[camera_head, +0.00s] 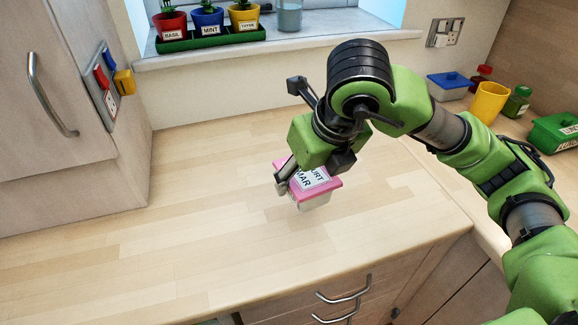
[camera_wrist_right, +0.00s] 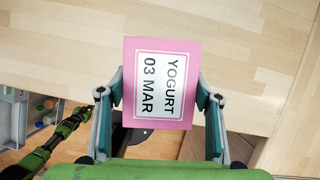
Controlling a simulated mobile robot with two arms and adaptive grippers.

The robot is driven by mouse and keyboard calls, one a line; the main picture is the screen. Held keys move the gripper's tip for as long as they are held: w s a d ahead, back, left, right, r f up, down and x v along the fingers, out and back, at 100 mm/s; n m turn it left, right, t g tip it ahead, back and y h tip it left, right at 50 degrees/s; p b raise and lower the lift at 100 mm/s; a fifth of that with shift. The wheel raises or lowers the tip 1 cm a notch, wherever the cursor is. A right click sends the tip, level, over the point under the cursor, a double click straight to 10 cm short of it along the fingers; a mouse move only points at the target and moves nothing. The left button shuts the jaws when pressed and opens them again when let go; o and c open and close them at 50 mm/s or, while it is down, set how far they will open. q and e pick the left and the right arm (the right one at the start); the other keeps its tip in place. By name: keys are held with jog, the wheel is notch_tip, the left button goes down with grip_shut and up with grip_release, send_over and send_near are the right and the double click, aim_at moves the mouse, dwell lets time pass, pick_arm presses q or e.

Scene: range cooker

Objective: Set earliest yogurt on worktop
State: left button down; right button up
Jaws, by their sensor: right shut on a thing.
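The yogurt tub (camera_head: 318,199) has a pink lid and a pale body. In the right wrist view its lid label reads YOGURT 03 MAR (camera_wrist_right: 160,84). My right gripper (camera_head: 309,176) is shut on the tub, with one finger on each side of it in the wrist view. The tub is upright or nearly so, over the worktop (camera_head: 190,235) near its front edge. I cannot tell whether its base touches the wood. A green arm, seemingly my left, shows at lower left in the wrist view; its gripper (camera_wrist_right: 84,113) is too small to read.
The worktop left of the tub is clear. Herb pots in a green tray (camera_head: 210,38) stand on the windowsill. A blue-lidded container (camera_head: 449,86), a yellow cup (camera_head: 489,102), jars and a green box (camera_head: 556,133) stand at right. Drawer handles (camera_head: 343,297) are below the front edge.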

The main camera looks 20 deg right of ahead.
jog(key=shift+w+a+r+m+h, duration=0.15)
jog(key=shift+w+r+m+h, duration=0.2)
jog(key=shift+w+m, duration=0.35)
jog(key=shift+w, duration=0.2)
jog(key=w+d+f+p, duration=0.1)
jog(key=w+f, duration=0.1)
jog(key=w, duration=0.2)
jog(key=w+f+p, duration=0.1)
jog(key=w+f, duration=0.2)
jog(key=w+d+f+p, duration=0.1)
jog(key=w+f, duration=0.2)
jog(key=w, duration=0.1)
jog(key=shift+w+d+f, duration=0.1)
jog(key=shift+w+d, duration=0.2)
jog(key=shift+w+d+f, duration=0.1)
jog(key=shift+w+f, duration=0.35)
jog(key=shift+f, duration=0.1)
notch_tip(320, 180, down, 3)
jog(key=shift+w+f+p, duration=0.1)
jog(key=shift+w+p, duration=0.05)
jog(key=shift+p, duration=0.9)
jog(key=shift+f, duration=0.1)
jog(key=shift+f, duration=0.1)
